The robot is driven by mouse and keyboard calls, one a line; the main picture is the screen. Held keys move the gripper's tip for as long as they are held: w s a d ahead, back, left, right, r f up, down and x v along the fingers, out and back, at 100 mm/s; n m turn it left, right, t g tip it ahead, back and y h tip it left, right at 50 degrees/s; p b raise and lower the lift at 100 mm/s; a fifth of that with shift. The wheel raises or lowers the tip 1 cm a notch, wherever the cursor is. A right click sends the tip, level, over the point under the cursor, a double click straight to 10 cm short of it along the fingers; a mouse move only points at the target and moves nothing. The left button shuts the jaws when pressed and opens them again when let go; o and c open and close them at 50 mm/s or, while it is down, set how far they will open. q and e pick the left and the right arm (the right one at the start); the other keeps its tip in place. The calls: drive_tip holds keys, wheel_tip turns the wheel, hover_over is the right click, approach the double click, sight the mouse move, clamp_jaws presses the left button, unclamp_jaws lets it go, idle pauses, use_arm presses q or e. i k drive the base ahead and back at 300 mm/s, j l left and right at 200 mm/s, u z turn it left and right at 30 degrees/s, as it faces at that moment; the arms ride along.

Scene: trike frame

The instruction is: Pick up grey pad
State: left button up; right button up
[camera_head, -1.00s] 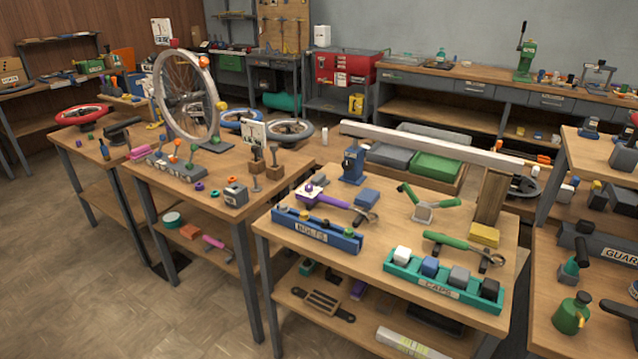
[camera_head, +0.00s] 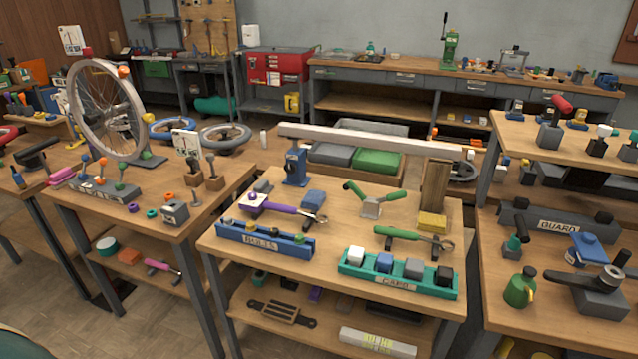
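A small grey block (camera_head: 263,186), which looks like the grey pad, lies on the middle workbench (camera_head: 335,240). It sits left of the blue vise-like stand (camera_head: 295,165) and just behind the purple-handled tool (camera_head: 270,204). A blue pad (camera_head: 313,197) and a yellow pad (camera_head: 432,221) lie on the same bench. A grey cube (camera_head: 414,268) stands in the green caps tray (camera_head: 397,287). Neither of my grippers is in view.
A blue bolts tray (camera_head: 265,240) is at the bench's front left. A long pale beam (camera_head: 380,139) spans the bench's back, by a wooden block (camera_head: 434,185). Other benches stand left and right, with a gap on the left.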

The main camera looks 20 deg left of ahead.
sight(263, 186)
drive_tip(key=i+j+z, duration=0.1)
drive_tip(key=j+z, duration=0.65)
drive_tip(key=j, duration=0.2)
drive_tip(key=k+j+z, duration=0.2)
drive_tip(key=j, duration=0.85)
drive_tip(key=i, duration=0.1)
